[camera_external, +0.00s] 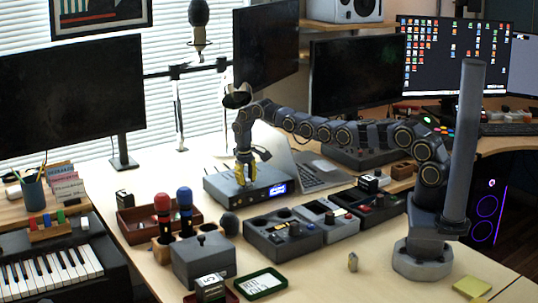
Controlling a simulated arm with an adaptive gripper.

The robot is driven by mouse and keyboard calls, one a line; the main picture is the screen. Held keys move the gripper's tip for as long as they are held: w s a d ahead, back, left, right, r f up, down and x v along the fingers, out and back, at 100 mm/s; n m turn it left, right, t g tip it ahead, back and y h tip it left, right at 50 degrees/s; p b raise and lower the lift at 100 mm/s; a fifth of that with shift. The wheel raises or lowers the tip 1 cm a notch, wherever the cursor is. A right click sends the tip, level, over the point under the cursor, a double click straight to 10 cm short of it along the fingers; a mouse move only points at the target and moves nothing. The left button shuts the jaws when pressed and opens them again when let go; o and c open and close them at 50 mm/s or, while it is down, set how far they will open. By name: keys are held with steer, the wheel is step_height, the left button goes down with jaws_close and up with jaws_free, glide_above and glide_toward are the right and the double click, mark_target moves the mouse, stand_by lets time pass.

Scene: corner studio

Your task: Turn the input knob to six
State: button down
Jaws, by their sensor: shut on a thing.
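A grey box-shaped audio unit (222,192) with a lit blue display (278,188) sits on the desk near the middle. My gripper (245,180) reaches down to the front of this unit, left of the display. Its yellow-tipped fingers are closed at the place of the input knob. The knob itself is hidden by the fingers, so its pointer and any numbers cannot be read.
A laptop (312,172) stands open just behind the unit. Grey control boxes (283,238) lie to its front right. Red and blue microphones (162,205) stand in a holder to its front left, by a dark red tray (128,224). The desk's front right (340,285) is mostly clear.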

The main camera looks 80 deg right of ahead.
steer(key=c, duration=0.8)
jaws_free()
steer(key=shift+a+f, duration=0.1)
steer(key=shift+f, duration=0.1)
steer(key=shift+r, duration=0.1)
steer(key=shift+n, duration=0.3)
steer(key=shift+r, duration=0.1)
steer(key=n, duration=0.4)
steer(key=shift+s, duration=0.1)
steer(key=shift+n, duration=0.4)
steer(key=r, duration=0.7)
steer(key=shift+w+a+r, duration=0.2)
steer(key=shift+a, duration=0.05)
steer(key=s+a+r, duration=1.2)
steer(key=a+r, duration=0.2)
steer(key=r, duration=0.3)
steer(key=shift+s+a+n+g, duration=0.2)
steer(key=shift+n+g, duration=0.1)
